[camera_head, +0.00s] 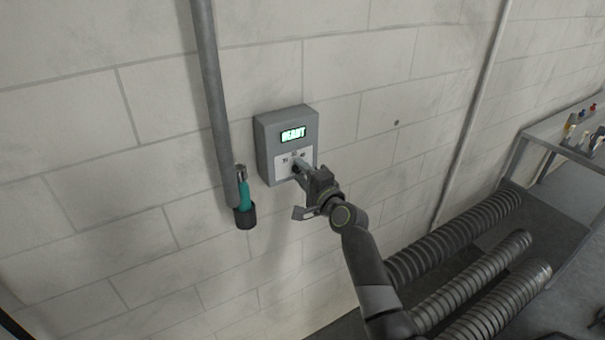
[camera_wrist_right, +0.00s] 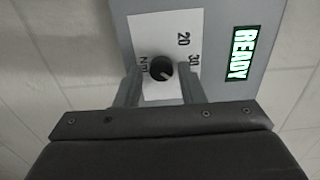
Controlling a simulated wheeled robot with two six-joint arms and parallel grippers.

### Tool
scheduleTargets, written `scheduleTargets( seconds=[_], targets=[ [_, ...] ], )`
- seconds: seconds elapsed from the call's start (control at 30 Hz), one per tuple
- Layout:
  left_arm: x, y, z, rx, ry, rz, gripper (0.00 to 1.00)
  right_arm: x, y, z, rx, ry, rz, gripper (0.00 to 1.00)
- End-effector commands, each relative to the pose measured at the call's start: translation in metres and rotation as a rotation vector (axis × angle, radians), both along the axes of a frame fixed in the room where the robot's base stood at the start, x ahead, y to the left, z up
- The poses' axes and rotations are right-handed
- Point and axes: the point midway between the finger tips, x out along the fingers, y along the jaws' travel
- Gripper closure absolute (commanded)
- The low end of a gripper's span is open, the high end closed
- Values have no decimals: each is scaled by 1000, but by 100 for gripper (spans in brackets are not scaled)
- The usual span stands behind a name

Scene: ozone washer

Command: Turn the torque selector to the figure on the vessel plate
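The torque selector is a small black round knob (camera_wrist_right: 161,68) on a white plate (camera_wrist_right: 150,30) with the figures 20 and 30 and the letters Nm in the right wrist view. It sits on a grey wall box (camera_head: 262,138) whose green display (camera_head: 293,134) reads READY. My right gripper (camera_head: 299,171) is at the box's lower face. In the right wrist view its two fingers (camera_wrist_right: 161,82) stand apart on either side of the knob, with gaps visible. The knob's pointer direction is too small to tell. No vessel plate can be made out. My left gripper is not in view.
A teal-handled tool (camera_head: 243,190) stands in a dark holder (camera_head: 245,215) left of the box, beside a vertical grey pipe (camera_head: 213,90). Several ribbed hoses (camera_head: 460,240) lie at the lower right. A bench (camera_head: 548,130) with small items stands at the far right.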

Motion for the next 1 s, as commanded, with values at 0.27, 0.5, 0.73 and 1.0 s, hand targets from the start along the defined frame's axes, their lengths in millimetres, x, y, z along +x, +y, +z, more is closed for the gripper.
scheduleTargets(
  seconds=[0.27,0.5,0.73,1.0],
  targets=[
    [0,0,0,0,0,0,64,0,0,1,-1,-3,0,55],
    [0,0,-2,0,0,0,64,-7,-4,0,-1,-3,1,55],
    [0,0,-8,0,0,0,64,-31,-16,-1,-1,-3,-1,55],
    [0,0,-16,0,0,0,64,-68,-35,-2,-2,-3,-1,55]
  ],
)
